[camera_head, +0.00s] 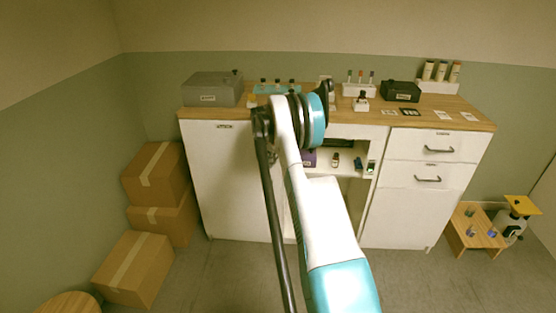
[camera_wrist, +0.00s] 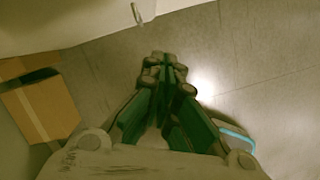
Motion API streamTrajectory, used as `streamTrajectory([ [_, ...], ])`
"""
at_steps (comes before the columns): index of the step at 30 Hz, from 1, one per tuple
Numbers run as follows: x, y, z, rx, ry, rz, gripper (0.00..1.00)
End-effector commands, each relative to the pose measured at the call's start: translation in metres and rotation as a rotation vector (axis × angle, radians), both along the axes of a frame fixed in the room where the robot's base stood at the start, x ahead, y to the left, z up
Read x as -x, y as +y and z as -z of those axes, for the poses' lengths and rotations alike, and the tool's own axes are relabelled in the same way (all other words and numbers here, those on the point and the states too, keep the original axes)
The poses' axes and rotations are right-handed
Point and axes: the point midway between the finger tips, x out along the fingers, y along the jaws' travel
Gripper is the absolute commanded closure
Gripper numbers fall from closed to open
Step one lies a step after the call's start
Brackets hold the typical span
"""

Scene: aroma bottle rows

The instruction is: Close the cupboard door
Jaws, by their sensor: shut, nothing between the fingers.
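The white cupboard stands under a wooden counter. Its middle bay shows an open shelf (camera_head: 347,160) and, below it, a tan interior (camera_head: 356,205). A white panel (camera_head: 326,196) beside my arm there looks like a door standing partly open; my arm hides much of it, so its angle is unclear. In the wrist view, a pale furniture edge (camera_wrist: 80,20) with a small metal handle (camera_wrist: 137,13) shows at the top. My gripper (camera_wrist: 165,62) is shut and empty above the floor, apart from that handle. In the head view my arm hides the gripper.
Cardboard boxes (camera_head: 155,175) are stacked left of the cupboard; one box (camera_wrist: 40,108) shows at left in the wrist view. Drawers (camera_head: 430,150) are at right. A small wooden stand (camera_head: 470,232) is at far right. The floor (camera_head: 400,280) in front is clear.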

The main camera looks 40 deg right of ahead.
Motion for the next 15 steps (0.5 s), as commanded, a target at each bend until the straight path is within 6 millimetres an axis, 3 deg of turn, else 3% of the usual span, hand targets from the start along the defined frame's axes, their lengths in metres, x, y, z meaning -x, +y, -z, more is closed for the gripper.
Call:
streamTrajectory([
  [1, 0.002, -0.001, -0.014, 0.001, -0.001, 0.002, 1.0],
  [15, 0.014, 0.013, -0.086, 0.001, 0.0, 0.002, 1.0],
])
